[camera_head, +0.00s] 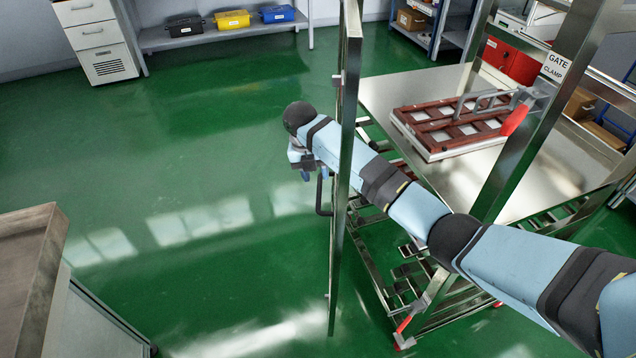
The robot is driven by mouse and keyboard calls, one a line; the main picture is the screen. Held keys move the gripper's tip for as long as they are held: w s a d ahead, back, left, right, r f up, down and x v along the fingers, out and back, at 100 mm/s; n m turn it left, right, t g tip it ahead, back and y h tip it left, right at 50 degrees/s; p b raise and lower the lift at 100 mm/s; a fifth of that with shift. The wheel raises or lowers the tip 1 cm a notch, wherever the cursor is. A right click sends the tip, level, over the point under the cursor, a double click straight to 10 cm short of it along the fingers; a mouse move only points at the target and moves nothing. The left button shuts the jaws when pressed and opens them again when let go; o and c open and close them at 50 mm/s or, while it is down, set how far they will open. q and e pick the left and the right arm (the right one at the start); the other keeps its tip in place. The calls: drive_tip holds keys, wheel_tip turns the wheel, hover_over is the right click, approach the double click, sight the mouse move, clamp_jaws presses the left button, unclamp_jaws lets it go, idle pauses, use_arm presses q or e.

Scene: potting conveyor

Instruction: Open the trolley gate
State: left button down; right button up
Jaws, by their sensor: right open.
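The trolley gate (347,90) is a tall metal frame, seen almost edge-on. It stands apart from the trolley post with the GATE CLAMP label (556,66), swung away from the trolley's side. A dark handle (321,195) sticks out from the gate's left face. My right arm reaches in from the right, and its wrist is on the left side of the gate. My right gripper (306,172) points down close to the handle, open; I cannot tell whether it touches it. The clamp (517,112) has a red grip and sits on the post. My left gripper is out of view.
The trolley deck (390,85) carries a reddish-brown tray (455,130). Open green floor (190,180) lies left of the gate. A bench (30,260) stands at lower left. A shelf (175,37) with coloured bins and a drawer cabinet (98,40) stand at the back.

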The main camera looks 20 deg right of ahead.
sight(319, 185)
drive_tip(key=shift+s+d+f, duration=0.1)
drive_tip(key=shift+d+f, duration=0.1)
drive_tip(key=shift+f, duration=0.7)
drive_tip(key=shift+s+d+f, duration=0.1)
drive_tip(key=shift+d+f, duration=0.05)
drive_tip(key=shift+f, duration=0.75)
drive_tip(key=shift+w, duration=0.1)
clamp_jaws()
